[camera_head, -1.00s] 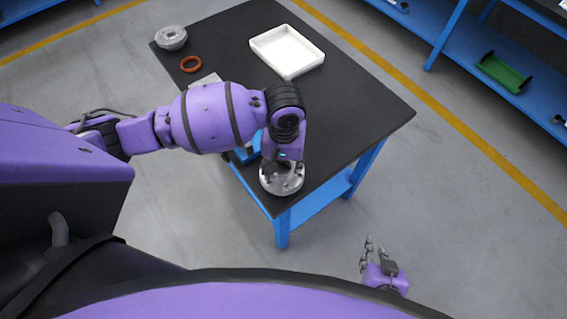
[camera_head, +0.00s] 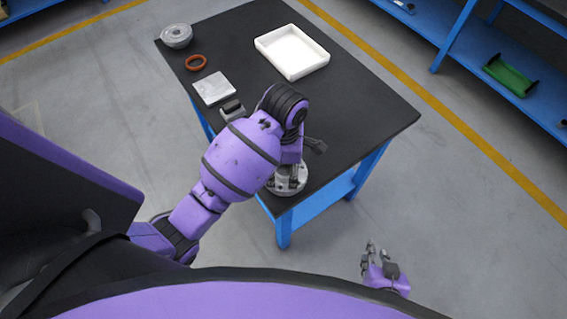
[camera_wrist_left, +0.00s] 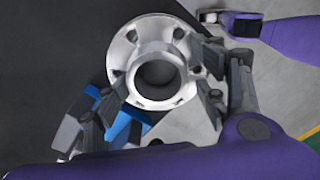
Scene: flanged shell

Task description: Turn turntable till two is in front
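A silver round flanged part (camera_head: 290,187) sits at the near corner of the black table, partly hidden by my left arm. In the left wrist view its flange (camera_wrist_left: 120,50) has several holes around a raised hub with a dark central bore. No number two can be read on it. My left gripper (camera_wrist_left: 163,92) points down over it, its fingers spread on either side of the hub; the right-hand fingers are close to the hub, but contact is unclear. My right gripper (camera_head: 378,248) is over the floor off the table, its fingers apart and empty.
The black table (camera_head: 370,105) has a white tray (camera_head: 262,48) at the back. A grey flanged part (camera_head: 176,36), an orange ring (camera_head: 196,63) and a pale square plate (camera_head: 213,88) lie on the left. A small grey block (camera_head: 232,110) is near my arm. The table's right side is clear.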

